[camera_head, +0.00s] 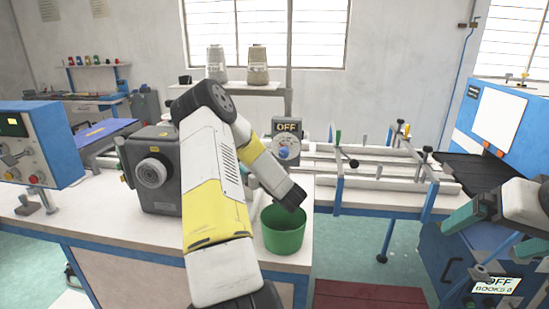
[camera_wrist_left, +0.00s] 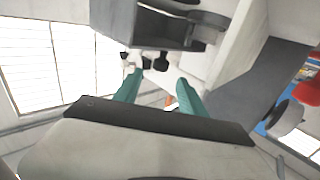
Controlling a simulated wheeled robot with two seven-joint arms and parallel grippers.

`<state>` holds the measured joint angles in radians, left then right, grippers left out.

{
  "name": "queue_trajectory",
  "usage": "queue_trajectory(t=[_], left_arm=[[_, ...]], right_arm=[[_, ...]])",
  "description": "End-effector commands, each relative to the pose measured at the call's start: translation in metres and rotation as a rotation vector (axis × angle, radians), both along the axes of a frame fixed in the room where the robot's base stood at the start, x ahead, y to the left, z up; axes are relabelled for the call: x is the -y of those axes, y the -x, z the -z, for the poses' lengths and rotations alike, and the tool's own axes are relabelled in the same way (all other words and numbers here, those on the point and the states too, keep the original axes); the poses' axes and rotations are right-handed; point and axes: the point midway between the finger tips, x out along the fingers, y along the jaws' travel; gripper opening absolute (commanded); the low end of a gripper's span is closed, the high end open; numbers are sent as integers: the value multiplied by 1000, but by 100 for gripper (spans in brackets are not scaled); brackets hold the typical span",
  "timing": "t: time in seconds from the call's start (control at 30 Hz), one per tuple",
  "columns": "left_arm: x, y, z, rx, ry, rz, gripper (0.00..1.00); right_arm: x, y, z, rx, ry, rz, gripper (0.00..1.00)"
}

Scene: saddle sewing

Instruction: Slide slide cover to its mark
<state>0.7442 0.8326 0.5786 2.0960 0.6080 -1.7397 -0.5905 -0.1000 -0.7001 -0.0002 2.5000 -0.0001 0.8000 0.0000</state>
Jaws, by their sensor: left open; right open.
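I cannot pick out the slide cover or its mark with certainty in either view. The grey sewing machine (camera_head: 155,170) stands on the left worktable, partly hidden behind my left arm. My left gripper shows in the left wrist view (camera_wrist_left: 157,88), with its teal fingers apart and nothing between them that I can tell is held. Beyond its fingertips are small dark knobs and a grey machine part (camera_wrist_left: 150,25). In the head view my left fingers cannot be made out. My right gripper (camera_head: 472,247) is open and empty at the right, in front of the blue machine.
A green bin (camera_head: 283,232) sits at the table's right front, just below my left wrist. A gauge box reading OFF (camera_head: 287,140) stands behind it. A rail frame (camera_head: 385,170) spans toward the blue machine (camera_head: 500,115). A blue control box (camera_head: 45,145) is at left.

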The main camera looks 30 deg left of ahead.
Motion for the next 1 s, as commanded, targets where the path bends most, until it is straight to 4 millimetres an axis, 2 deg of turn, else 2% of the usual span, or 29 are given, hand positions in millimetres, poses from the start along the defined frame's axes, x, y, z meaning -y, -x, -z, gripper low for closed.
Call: queue_trajectory(t=[0.17, 0.53, 0.7, 0.93, 1.0], left_arm=[[-16, -4, 0, 4, -1, -10, 48], [-63, -30, 1, 3, 0, -7, 48], [-71, -34, 0, 3, -2, -5, 48], [-71, -35, 0, 2, -1, -4, 48], [-71, -34, 0, 2, -1, -4, 35]], right_arm=[[0, 0, 0, 0, 0, 0, 100], [0, 0, 0, 0, 0, 0, 100], [0, 0, 0, 0, 0, 0, 100], [0, 0, 0, 0, 0, 0, 100], [0, 0, 0, 0, 0, 0, 100]])
